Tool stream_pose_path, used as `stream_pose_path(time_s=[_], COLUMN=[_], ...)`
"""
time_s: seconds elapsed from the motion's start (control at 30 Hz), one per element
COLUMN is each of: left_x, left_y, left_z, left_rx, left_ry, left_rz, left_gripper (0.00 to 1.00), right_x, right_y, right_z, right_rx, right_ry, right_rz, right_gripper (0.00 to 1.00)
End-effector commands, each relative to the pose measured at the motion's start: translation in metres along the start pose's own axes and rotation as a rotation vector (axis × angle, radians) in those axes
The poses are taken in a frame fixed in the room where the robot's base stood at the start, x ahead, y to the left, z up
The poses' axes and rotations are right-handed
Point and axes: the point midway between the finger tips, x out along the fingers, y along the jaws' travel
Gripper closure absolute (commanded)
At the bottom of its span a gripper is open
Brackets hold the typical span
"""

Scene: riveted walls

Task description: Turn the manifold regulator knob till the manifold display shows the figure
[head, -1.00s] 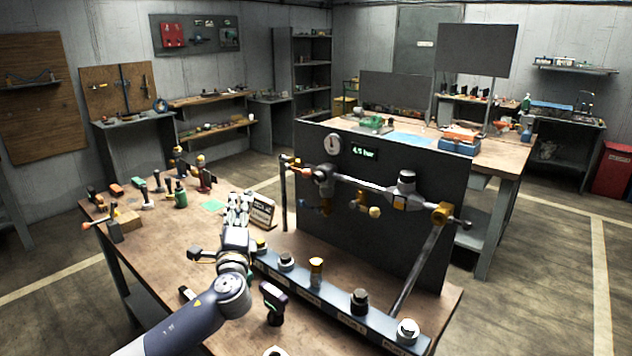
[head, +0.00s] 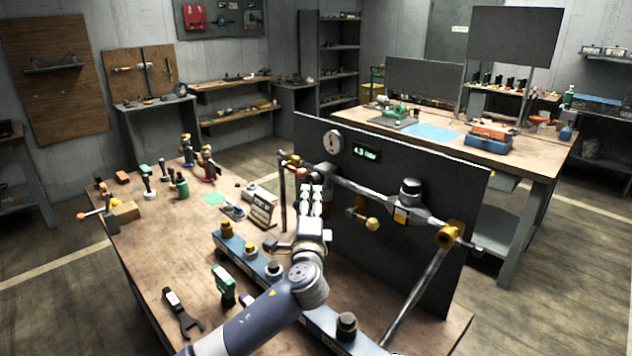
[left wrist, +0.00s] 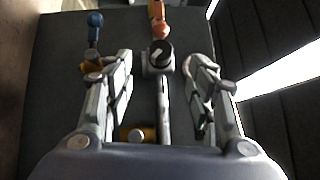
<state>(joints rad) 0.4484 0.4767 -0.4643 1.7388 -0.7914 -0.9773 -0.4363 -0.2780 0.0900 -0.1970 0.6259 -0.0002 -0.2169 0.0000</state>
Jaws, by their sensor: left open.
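The manifold display (head: 366,153) glows green on the dark panel; its small figure looks like 4.3 bar, though the digits are blurred. A placard (head: 262,207) stands on the bench left of my arm; its writing is too small to read. My left gripper (head: 312,190) is open in front of the left part of the manifold pipe, its fingers pointing at the panel. In the left wrist view a round dark knob (left wrist: 160,54) with a pale mark lies ahead, between and beyond the open fingers (left wrist: 162,88). It is apart from them. My right gripper is out of view.
A round gauge (head: 333,142) sits left of the display. A yellow-handled valve (head: 368,222) and a dark-capped fitting (head: 410,192) are right of my gripper. A rail with several knobs (head: 250,250) runs below my arm. A wrench (head: 184,318) lies on the bench.

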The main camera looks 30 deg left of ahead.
Motion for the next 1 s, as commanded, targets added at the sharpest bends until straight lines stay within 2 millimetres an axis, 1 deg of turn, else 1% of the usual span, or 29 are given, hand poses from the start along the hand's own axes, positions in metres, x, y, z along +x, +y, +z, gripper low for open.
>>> stream_pose_path(time_s=[0.2, 0.3, 0.43, 0.6, 0.7, 0.83, 1.0], left_x=[0.032, 0.047, 0.064, 0.083, 0.091, 0.096, 0.098], left_y=[-0.003, -0.003, -0.002, -0.001, -0.001, -0.001, 0.000], left_z=[0.001, 0.001, 0.001, 0.001, 0.000, 0.000, 0.000], left_rx=[0.002, 0.001, 0.002, 0.001, 0.000, 0.001, 0.001], left_ry=[-0.002, -0.002, -0.002, -0.002, -0.001, 0.000, 0.001], left_rz=[-0.001, 0.000, 0.000, 0.000, 0.001, 0.000, 0.000], left_gripper=[0.49, 0.49, 0.49, 0.49, 0.49, 0.49, 0.49], right_x=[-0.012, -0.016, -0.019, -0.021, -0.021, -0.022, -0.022], right_y=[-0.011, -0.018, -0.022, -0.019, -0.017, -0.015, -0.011], right_z=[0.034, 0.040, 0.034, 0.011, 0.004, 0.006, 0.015], right_rx=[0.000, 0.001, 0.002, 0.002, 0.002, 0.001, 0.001], right_ry=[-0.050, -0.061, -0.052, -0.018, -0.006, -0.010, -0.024], right_rz=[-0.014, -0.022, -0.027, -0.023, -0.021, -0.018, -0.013], right_gripper=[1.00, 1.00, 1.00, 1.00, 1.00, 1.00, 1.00])
